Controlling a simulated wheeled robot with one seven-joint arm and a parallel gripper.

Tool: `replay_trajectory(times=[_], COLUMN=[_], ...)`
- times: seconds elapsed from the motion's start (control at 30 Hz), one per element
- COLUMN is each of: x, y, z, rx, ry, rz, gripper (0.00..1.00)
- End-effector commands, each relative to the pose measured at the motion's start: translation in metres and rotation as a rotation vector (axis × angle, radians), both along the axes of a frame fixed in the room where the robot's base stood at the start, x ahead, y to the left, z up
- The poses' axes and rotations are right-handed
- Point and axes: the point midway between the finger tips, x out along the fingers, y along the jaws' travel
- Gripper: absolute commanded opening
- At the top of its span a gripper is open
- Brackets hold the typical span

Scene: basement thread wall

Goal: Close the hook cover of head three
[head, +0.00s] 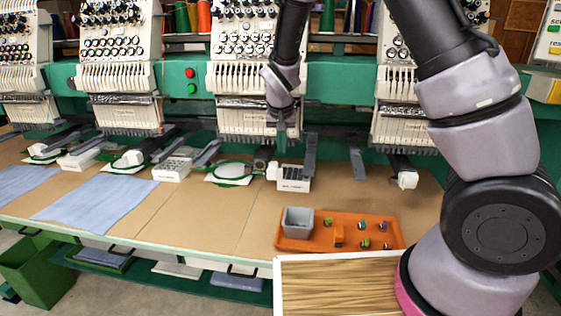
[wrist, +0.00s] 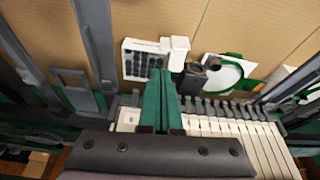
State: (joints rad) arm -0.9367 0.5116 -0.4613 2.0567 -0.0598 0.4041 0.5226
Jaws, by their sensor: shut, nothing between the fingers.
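Head three (head: 248,75), taken as the third from the left, is a white embroidery head with a needle row. My gripper (head: 282,152) hangs in front of its lower part, fingers down. In the wrist view its two green fingers (wrist: 160,73) are together and empty. Below the tips lies a white box with a dark grid (wrist: 145,62), with a small white block (wrist: 179,48) beside it. A dark cylindrical part (wrist: 208,66) sits right of the fingers, beside a green hoop (wrist: 231,73). I cannot tell which piece is the hook cover, or whether it is open.
An orange tray (head: 350,225) with a grey bin (head: 298,222) and several small coloured parts is on the table front. Grey arms (head: 310,155) reach out under the heads. Blue cloths (head: 97,198) lie to the left. Bare tan tabletop (head: 215,218) lies between.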

Motion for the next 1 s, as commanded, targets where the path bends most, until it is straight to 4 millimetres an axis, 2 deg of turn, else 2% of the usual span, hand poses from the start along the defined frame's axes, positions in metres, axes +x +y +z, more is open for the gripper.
replay_trajectory(times=[0.17,0.4,0.6,1.0], x=[0.007,0.021,0.029,0.032], y=[-0.001,-0.003,-0.003,-0.003], z=[-0.02,-0.063,-0.086,-0.093], rx=[-0.002,-0.002,-0.001,0.0], ry=[0.001,0.003,0.002,0.0], rz=[-0.002,-0.002,0.0,-0.001], gripper=[0.0,0.0,0.0,0.0])
